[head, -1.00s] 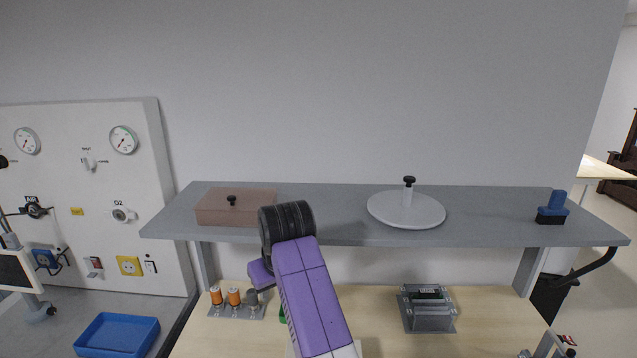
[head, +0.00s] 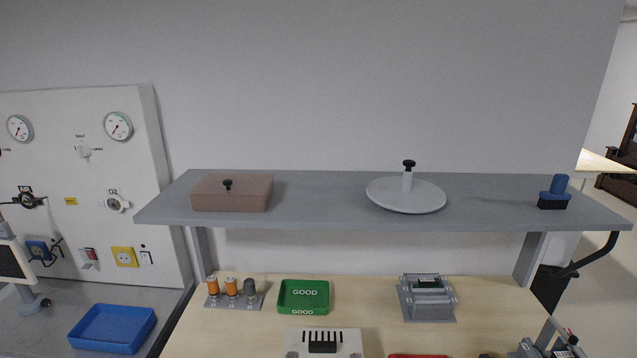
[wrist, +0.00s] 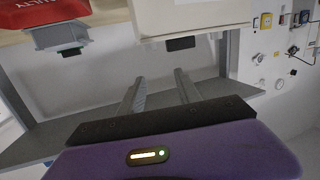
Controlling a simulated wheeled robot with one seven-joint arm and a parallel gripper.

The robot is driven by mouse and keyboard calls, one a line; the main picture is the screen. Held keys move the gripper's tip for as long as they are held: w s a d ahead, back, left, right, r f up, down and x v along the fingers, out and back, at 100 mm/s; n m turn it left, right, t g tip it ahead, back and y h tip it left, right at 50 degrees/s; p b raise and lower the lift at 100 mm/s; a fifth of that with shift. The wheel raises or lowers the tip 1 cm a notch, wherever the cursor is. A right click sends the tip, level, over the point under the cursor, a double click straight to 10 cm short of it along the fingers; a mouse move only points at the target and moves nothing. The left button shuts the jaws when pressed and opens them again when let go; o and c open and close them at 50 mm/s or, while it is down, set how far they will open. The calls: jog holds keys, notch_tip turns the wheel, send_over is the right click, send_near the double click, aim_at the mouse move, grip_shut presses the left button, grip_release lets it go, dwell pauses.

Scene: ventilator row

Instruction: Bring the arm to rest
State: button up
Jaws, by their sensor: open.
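My gripper (wrist: 160,92) shows in the wrist view, with two grey fingers set well apart and nothing between them. It is open and empty. The purple wrist housing fills the bottom of that view. In the head view no part of my arm or gripper is visible. The wrist view is tilted, with a grey shelf surface (wrist: 214,88) behind the fingers and a white box-like thing (wrist: 185,17) above them.
The grey shelf (head: 320,205) holds a brown lidded box (head: 232,194), a round white lid (head: 405,196) and a blue-handled stamp (head: 555,192). Below, a green GOOD tray (head: 303,296) and a grey fixture (head: 427,298) stand on the bench. A blue tray (head: 112,328) is at left.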

jog(key=s+d+m+h+b, duration=0.1)
jog(key=s+d, duration=0.3)
jog(key=s, duration=0.8)
jog(key=s+d+f+m+g+h+b, duration=0.1)
jog(key=s+d, duration=0.3)
jog(key=s, duration=0.8)
jog(key=s+d+f+m+h+b, duration=0.1)
jog(key=s+d, duration=0.3)
jog(key=s, duration=0.8)
jog(key=shift+g+h+b, duration=0.3)
jog(key=shift+h+b, duration=0.1)
jog(key=shift+b, duration=0.15)
